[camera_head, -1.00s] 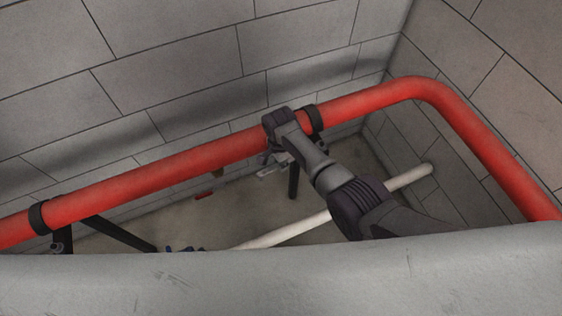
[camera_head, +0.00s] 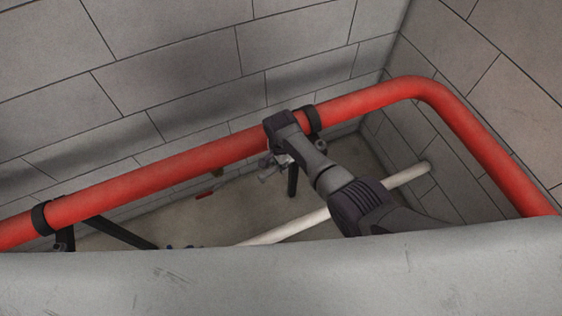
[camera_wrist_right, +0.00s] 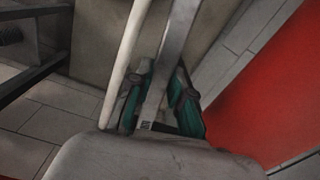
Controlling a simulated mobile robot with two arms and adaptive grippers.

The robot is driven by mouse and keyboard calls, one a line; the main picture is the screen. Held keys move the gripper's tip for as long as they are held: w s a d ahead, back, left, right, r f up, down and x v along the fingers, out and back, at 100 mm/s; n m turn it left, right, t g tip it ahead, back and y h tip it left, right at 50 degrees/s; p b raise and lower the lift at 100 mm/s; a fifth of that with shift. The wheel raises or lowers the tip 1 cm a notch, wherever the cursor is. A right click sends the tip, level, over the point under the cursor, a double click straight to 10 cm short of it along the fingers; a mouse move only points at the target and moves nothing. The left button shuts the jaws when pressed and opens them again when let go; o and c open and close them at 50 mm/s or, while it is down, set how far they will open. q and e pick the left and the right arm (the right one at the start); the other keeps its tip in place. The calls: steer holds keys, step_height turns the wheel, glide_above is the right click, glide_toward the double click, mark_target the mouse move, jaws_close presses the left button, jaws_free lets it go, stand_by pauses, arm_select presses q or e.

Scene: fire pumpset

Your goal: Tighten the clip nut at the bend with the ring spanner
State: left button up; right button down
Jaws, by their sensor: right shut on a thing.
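The red pipe (camera_head: 180,172) runs along the back wall to a bend (camera_head: 425,88) at the right. A black clip (camera_head: 312,121) wraps the pipe on the straight before the bend. My right gripper (camera_head: 284,160) is below the pipe beside this clip, mostly hidden by its own wrist. In the right wrist view, the teal-padded fingers of the right gripper (camera_wrist_right: 160,92) are shut on a grey metal bar, the spanner (camera_wrist_right: 182,32). Its ring end and the clip nut cannot be made out. My left gripper is not in view.
A second black clip (camera_head: 41,218) holds the pipe at the left, with a dark bracket below. A white pipe (camera_head: 405,175) lies lower behind my arm. A grey ledge (camera_head: 280,280) crosses the front. Block walls close the back and right.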

stand_by(0.3)
steer(key=shift+r+p, duration=0.7)
steer(key=shift+r, duration=1.9)
